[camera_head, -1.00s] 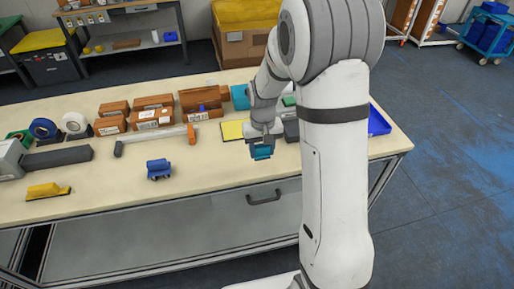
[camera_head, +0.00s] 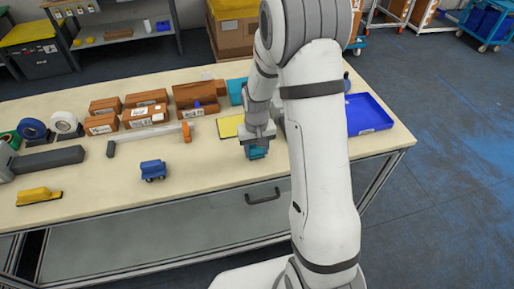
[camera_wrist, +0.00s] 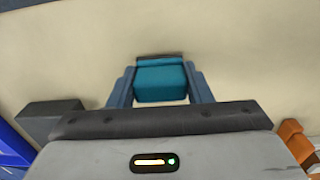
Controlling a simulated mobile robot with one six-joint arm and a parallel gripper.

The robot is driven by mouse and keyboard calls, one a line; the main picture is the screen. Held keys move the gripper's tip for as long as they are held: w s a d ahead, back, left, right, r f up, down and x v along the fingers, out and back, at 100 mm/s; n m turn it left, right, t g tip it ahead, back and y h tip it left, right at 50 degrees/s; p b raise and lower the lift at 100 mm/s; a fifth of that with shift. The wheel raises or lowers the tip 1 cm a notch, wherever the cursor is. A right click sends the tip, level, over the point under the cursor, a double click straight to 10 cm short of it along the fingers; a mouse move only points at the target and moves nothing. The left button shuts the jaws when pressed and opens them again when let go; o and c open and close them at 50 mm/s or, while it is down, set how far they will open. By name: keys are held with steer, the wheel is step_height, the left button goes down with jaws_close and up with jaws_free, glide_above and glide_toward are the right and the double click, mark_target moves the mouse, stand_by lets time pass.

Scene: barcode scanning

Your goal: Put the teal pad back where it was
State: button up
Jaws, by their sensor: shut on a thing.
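The teal pad (camera_head: 257,154) is in my gripper (camera_head: 255,147), over the front part of the workbench. In the wrist view the pad (camera_wrist: 160,83) sits between the two blue fingers of my gripper (camera_wrist: 160,76), which are shut on its sides. A dark strip shows along its far edge. I cannot tell whether the pad touches the bench top or hangs just above it. My wrist hides part of it in the head view.
A yellow pad (camera_head: 230,126) lies behind and left of my gripper. A teal item (camera_head: 237,91) stands farther back. A blue tray (camera_head: 367,114) is on the right. Bare bench top (camera_head: 205,165) lies between.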

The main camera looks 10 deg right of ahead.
steer(key=shift+s, duration=0.1)
steer(key=shift+f, duration=0.2)
steer(key=o, duration=1)
steer(key=shift+o, duration=0.2)
steer(key=shift+r, duration=0.1)
step_height(320, 180, up, 12)
steer(key=b, duration=0.1)
steer(key=s+r+t, duration=0.1)
steer(key=s+r, duration=0.3)
steer(key=s, duration=0.6)
steer(key=s+r+t, duration=0.2)
steer(key=s+r, duration=0.3)
steer(key=s, duration=0.6)
steer(key=shift+s+r, duration=0.15)
steer(key=shift+r, duration=0.15)
